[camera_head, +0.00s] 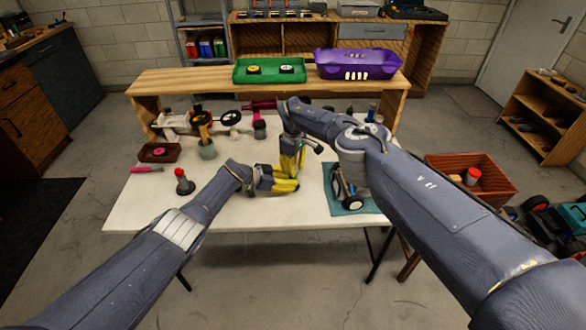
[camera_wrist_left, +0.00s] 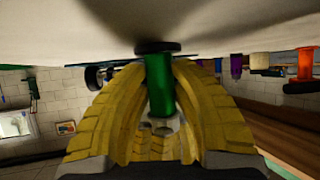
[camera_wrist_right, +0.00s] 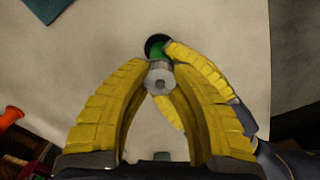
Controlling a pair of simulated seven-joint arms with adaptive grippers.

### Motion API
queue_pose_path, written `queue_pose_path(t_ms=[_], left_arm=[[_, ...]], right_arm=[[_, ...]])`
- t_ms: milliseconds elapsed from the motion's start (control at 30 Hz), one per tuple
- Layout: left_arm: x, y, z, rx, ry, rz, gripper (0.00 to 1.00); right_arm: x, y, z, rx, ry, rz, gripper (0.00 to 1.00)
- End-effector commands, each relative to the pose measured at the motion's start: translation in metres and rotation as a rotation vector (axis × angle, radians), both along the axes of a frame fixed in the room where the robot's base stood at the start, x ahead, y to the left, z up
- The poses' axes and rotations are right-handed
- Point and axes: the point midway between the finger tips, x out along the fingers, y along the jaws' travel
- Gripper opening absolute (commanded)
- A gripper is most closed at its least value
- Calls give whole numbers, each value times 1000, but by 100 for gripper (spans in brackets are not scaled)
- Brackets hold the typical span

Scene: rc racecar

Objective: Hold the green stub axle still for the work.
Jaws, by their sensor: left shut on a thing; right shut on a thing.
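The green stub axle (camera_wrist_left: 158,84) stands between the yellow fingers of my left gripper (camera_wrist_left: 160,95), which is shut on it. A dark round foot (camera_wrist_left: 157,47) shows at one end of the axle, by the pale table top. In the right wrist view, only a bit of green (camera_wrist_right: 157,53) shows, with the dark foot around it. My right gripper (camera_wrist_right: 160,85) is above, shut on a small grey metal piece (camera_wrist_right: 159,80) in line with the axle. In the head view, my left gripper (camera_head: 288,184) and right gripper (camera_head: 292,158) meet over the table; the axle is hidden there.
A teal mat (camera_head: 352,206) with a wheeled assembly lies right of the grippers, under my right arm. A green tray (camera_head: 268,70) and purple bin (camera_head: 357,63) stand on the rear shelf.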

Motion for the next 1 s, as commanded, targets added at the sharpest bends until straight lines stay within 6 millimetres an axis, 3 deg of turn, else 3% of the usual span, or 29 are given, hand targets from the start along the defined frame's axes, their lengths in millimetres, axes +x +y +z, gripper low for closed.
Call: queue_pose_path(t_ms=[400, 1000], left_arm=[[-1, 1, -1, 2, 1, 0, 0], [-1, 1, -1, 2, 1, 0, 0]], right_arm=[[0, -1, -1, -1, 0, -197, 0], [0, -1, -1, -1, 0, -233, 0]])
